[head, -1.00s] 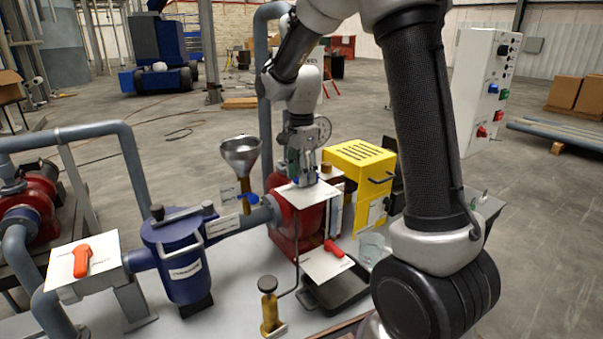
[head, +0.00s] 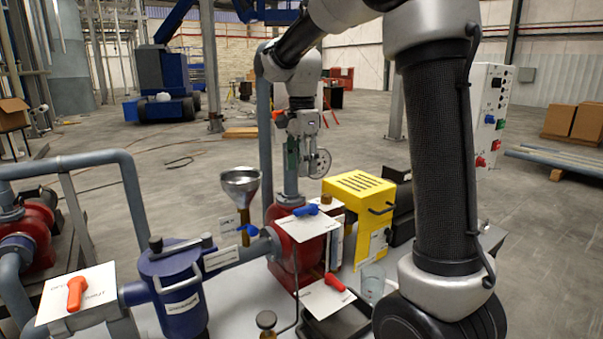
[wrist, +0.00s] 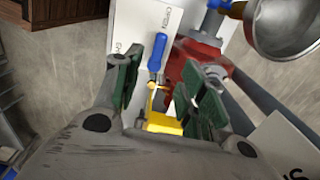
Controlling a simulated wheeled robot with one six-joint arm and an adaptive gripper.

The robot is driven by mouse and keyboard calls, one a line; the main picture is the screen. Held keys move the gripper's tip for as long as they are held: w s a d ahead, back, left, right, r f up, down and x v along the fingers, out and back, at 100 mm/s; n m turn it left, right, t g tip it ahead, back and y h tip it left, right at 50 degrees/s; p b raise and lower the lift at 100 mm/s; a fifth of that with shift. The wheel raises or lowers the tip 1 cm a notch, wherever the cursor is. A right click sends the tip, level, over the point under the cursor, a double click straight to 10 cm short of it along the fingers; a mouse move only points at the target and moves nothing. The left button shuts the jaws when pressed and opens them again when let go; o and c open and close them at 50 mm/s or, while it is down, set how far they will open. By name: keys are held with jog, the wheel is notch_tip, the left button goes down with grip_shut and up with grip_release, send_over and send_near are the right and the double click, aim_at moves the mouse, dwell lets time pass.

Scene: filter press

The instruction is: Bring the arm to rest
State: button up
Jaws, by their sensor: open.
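My gripper (head: 303,160) hangs above the red pump body (head: 287,257) in the head view, with its fingers pointing down. In the wrist view its green-padded fingers (wrist: 165,92) are apart, with nothing held between them. A blue-handled valve (head: 306,210) on a white plate sits below the fingers in the head view. In the wrist view the blue handle (wrist: 158,52) shows beyond the fingers, apart from them.
A metal funnel (head: 240,183) stands left of the gripper, close in the wrist view. A yellow box (head: 359,210) is at right. A blue strainer (head: 178,290), red-handled valves (head: 77,293) and a clear beaker (head: 373,282) share the bench. Open floor lies behind.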

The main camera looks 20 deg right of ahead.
dwell(0.4)
jog(key=s+d+n+t, duration=0.2)
jog(key=s+n, duration=0.6)
jog(key=s, duration=0.5)
jog(key=s+d+n+t, duration=0.2)
jog(key=s+n, duration=0.6)
jog(key=s, duration=0.5)
jog(key=shift+s+d+f, duration=0.25)
jog(key=shift+s+d, duration=0.05)
jog(key=shift+d, duration=0.45)
